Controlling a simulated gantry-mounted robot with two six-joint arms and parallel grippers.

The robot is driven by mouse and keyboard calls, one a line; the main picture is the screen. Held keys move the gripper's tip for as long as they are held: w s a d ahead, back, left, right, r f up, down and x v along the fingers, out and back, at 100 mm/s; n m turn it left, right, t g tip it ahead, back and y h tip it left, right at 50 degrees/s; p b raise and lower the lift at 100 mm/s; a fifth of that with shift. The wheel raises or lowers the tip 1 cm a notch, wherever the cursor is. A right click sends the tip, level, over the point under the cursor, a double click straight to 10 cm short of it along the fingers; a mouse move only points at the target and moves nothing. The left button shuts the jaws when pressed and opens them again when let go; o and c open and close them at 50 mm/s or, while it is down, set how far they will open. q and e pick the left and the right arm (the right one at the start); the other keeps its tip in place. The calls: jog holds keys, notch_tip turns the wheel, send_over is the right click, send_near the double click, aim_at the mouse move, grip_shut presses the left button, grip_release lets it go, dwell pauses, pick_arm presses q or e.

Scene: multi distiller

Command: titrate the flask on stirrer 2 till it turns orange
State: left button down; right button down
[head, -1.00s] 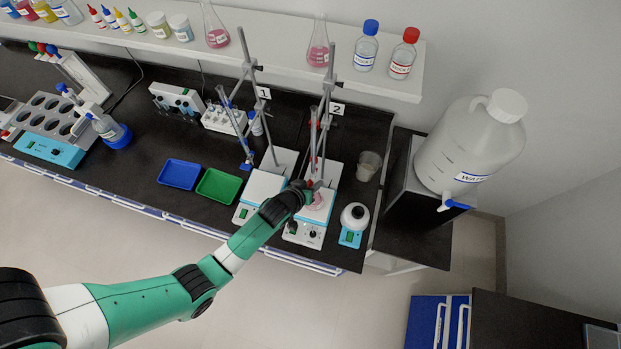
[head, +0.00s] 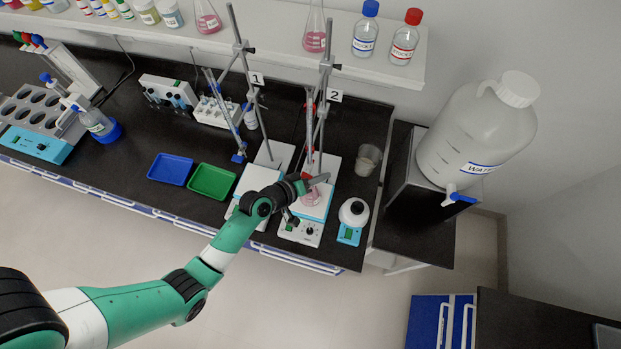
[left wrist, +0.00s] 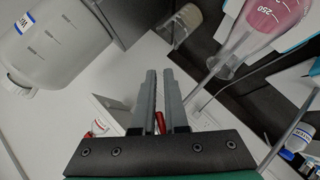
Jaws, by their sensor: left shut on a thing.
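Stirrer 2 (head: 299,232) is a white and blue plate under the stand by the "2" sign (head: 336,95). A conical flask (head: 311,197) with pink liquid stands on it, partly hidden by my left gripper; its pink contents also show in the left wrist view (left wrist: 270,22). The burette (head: 310,125) hangs upright above the flask on the stand. My left gripper (head: 323,178) is at the burette's lower end, just above the flask. Its fingers (left wrist: 165,95) are close together around a small red piece (left wrist: 160,122), apparently the stopcock handle. My right gripper is not in view.
Stirrer 1 (head: 258,180) with its stand is just left. A white round-topped device (head: 353,215) and a beaker (head: 368,160) are on the right. A large water carboy (head: 475,135) stands farther right. Blue (head: 170,169) and green (head: 212,181) trays lie left.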

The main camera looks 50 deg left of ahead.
pick_arm(q)
jog(key=shift+w+r, duration=0.2)
jog(key=shift+r, duration=0.3)
jog(key=shift+s+t+h+b, duration=0.15)
jog(key=shift+t+h+b, duration=0.15)
jog(key=shift+b, duration=0.15)
dwell(0.4)
jog(key=shift+a, duration=0.1)
dwell(6.5)
